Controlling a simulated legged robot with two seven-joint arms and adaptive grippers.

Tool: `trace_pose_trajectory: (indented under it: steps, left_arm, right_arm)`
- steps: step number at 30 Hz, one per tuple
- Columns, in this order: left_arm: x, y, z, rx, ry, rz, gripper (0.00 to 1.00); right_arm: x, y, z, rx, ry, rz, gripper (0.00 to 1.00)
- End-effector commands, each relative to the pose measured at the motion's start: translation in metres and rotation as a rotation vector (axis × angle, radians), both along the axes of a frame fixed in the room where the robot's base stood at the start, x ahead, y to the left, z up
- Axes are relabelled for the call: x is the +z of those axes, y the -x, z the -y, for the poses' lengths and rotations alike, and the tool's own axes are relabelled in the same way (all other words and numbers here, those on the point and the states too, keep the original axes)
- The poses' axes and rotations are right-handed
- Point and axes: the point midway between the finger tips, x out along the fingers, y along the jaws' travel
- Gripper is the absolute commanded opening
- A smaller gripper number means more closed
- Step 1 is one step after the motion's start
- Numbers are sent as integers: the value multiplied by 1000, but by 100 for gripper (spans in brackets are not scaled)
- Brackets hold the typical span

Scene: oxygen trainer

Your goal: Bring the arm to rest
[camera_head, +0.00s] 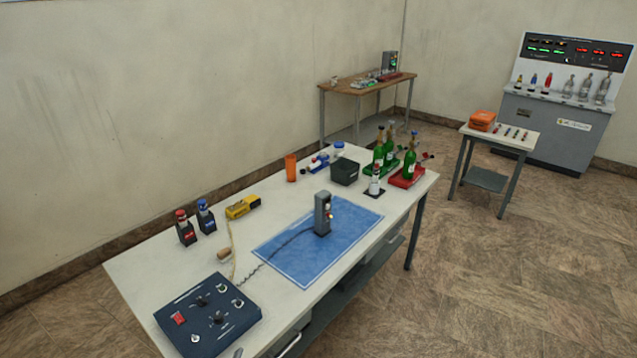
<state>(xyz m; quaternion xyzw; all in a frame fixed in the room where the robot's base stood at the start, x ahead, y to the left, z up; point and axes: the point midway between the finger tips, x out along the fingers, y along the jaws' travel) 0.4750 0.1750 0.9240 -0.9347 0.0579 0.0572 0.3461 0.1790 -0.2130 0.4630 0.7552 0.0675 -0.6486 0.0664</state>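Neither of my grippers can be made out in the head view. A small grey piece shows at the bottom edge beside the dark blue control box (208,318), too little of it to tell what it is. The white table (150,262) stands in front of me. A grey upright device (322,213) stands on a blue mat (290,262) on it, with a dark cable running towards the control box.
Red-capped (185,228) and blue-capped (206,217) bottles, a yellow tool (243,207), an orange cup (291,168), a black bin (345,172) and green bottles (409,164) stand on the table. A small side table (528,142) and a console (540,120) are at right. Floor is clear at lower right.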

Motion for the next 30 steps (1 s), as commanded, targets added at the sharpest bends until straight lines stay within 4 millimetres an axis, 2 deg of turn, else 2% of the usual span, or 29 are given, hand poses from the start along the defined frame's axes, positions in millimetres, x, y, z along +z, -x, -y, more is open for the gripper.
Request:
trace_pose_trajectory:
  steps: [1, 3, 6, 9, 12, 19, 24, 29, 30]
  left_arm:
    - [-33, 22, -12, 66, 70, -145, 55]
    - [-73, 54, -25, 147, 151, -337, 55]
    - [-114, 100, -35, 231, 233, -555, 55]
    - [-141, 141, -38, 292, 289, -728, 55]
    - [-159, 180, -39, 341, 333, -875, 55]
    - [-182, 263, -37, 428, 404, -1167, 55]
    - [-239, 249, -35, 428, 392, -1179, 55]
    - [-299, 248, -34, 432, 384, -1202, 55]
    - [-317, 250, -33, 432, 382, -1209, 55]
  right_arm:
    - [1, -1, 0, 0, 0, 1, 40]
    - [1, -1, 0, 0, -1, 3, 40]
    - [1, -1, 0, 0, -1, 3, 40]
    - [1, -1, 0, 0, -1, 3, 40]
    - [1, -1, 0, 0, -1, 3, 40]
    - [1, -1, 0, 0, 0, 2, 40]
    - [0, 0, 0, 0, 0, 0, 40]
    - [-3, 4, 1, 0, 1, -6, 40]
    - [-3, 4, 1, 0, 1, -4, 40]
